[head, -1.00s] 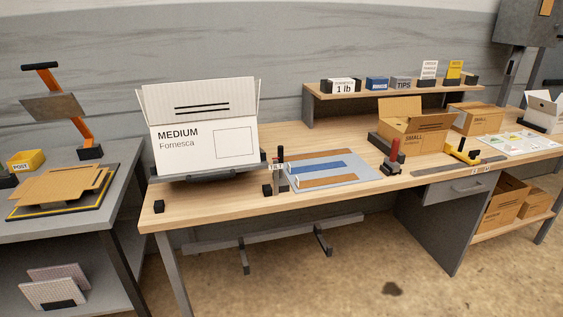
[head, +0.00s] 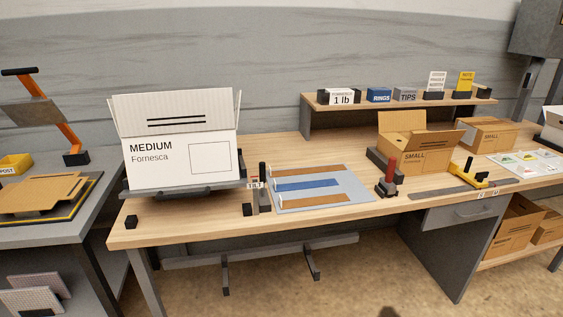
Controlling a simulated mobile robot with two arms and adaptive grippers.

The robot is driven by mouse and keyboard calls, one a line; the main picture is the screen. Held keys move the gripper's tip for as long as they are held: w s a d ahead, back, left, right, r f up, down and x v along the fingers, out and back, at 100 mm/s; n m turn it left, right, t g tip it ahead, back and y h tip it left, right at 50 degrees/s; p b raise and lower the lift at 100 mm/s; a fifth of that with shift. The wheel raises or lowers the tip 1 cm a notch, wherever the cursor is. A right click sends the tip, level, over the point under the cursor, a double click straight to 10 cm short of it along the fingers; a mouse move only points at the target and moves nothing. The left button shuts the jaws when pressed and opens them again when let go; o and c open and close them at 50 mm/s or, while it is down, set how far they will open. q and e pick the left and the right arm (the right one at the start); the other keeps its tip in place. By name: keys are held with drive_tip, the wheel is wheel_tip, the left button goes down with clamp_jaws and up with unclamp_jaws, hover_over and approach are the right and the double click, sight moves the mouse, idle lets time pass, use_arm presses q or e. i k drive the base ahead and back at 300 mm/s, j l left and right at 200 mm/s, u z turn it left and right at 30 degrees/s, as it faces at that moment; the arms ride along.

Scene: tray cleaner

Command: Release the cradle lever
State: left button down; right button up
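A white open-topped box marked MEDIUM (head: 180,165) sits in a dark cradle-like stand (head: 185,192) at the left of the workbench. Just right of it stands an upright post with a black top (head: 262,172) and a small label (head: 254,184). A red-handled upright lever on a dark base (head: 390,177) stands in front of the open brown SMALL box (head: 416,150). I cannot tell for certain which of the two is the cradle lever. Neither of my grippers is in view.
A grey mat with blue and brown strips (head: 320,203) lies mid-bench. A yellow tool (head: 468,174) and a dark ruler-like strip (head: 443,194) lie to the right. A raised shelf (head: 400,103) holds small boxes. A grey side table (head: 75,222) with flat cardboard stands left.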

sight(262, 164)
drive_tip(key=i+l+u, duration=0.1)
drive_tip(key=l, duration=0.3)
drive_tip(key=i+l, duration=0.25)
drive_tip(key=l, duration=0.2)
drive_tip(key=i+l+u, duration=0.15)
drive_tip(key=l, duration=0.25)
drive_tip(key=i+l, duration=0.15)
drive_tip(key=l, duration=0.3)
drive_tip(key=i+l+u, duration=0.15)
drive_tip(key=l, duration=0.25)
drive_tip(key=i+l, duration=0.15)
drive_tip(key=l, duration=0.3)
drive_tip(key=i+l+u, duration=0.15)
drive_tip(key=l, duration=0.3)
